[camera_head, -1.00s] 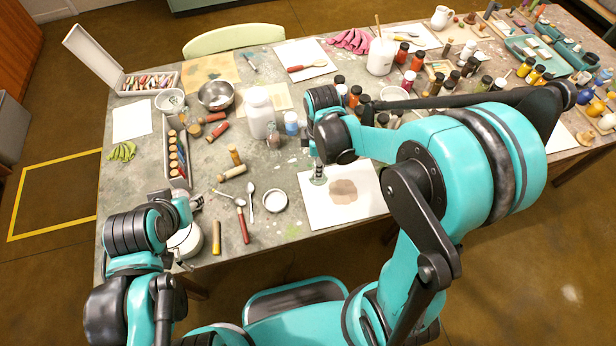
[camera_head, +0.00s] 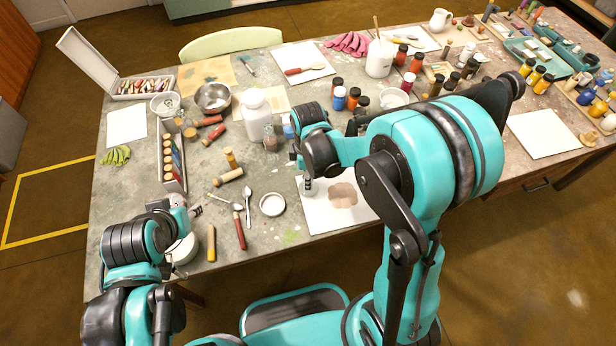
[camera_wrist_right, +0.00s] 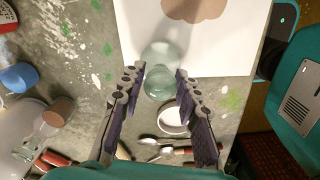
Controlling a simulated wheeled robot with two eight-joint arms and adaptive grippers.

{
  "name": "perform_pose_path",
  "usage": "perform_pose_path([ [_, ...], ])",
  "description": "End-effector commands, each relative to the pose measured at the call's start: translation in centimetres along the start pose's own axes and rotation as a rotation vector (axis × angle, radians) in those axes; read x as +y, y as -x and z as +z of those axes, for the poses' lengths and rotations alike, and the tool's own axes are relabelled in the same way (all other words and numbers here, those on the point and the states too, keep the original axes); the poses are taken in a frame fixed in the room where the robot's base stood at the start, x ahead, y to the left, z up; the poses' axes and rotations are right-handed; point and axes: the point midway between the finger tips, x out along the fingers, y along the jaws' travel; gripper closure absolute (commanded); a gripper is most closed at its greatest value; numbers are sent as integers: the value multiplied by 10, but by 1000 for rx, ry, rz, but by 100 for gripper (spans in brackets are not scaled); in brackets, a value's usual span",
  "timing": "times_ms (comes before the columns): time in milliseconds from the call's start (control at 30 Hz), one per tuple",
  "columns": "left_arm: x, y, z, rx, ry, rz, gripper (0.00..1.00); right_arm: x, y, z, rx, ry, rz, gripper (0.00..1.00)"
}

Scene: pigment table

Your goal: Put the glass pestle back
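The glass pestle (camera_wrist_right: 158,84), clear and greenish, shows in the right wrist view at the edge of a white sheet (camera_wrist_right: 135,35) that bears a brown pigment patch. My right gripper (camera_wrist_right: 160,72) has its fingers apart, one on each side of the pestle, with a very narrow gap; I cannot tell whether they touch it. In the head view the right gripper (camera_head: 308,187) is low over the left part of the sheet (camera_head: 318,222) and largely hides the pestle. My left gripper (camera_head: 194,211) is at the table's front left; its fingers are too small to read.
A small white dish (camera_head: 272,204), spoons (camera_head: 247,205) and a red-handled tool (camera_head: 239,232) lie left of the sheet. A white bottle (camera_head: 257,117) and a jar (camera_head: 276,146) stand behind. A bottle rack (camera_head: 171,160) is farther left. The sheet's front is clear.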

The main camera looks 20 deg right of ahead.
Motion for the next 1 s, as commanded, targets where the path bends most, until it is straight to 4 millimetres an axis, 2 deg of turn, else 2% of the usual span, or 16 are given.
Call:
perform_pose_path([
  [333,0,1,-1,0,0,0,60,0,2,0,0,0,0,52],
  [433,0,5,-4,0,0,0,60,0,8,0,0,0,0,52],
  [567,0,13,-10,0,0,0,60,0,31,0,0,0,0,52],
  [800,0,31,-22,0,0,0,60,0,86,0,0,0,0,52],
  [1000,0,39,-28,0,0,0,60,0,116,0,0,0,0,52],
])
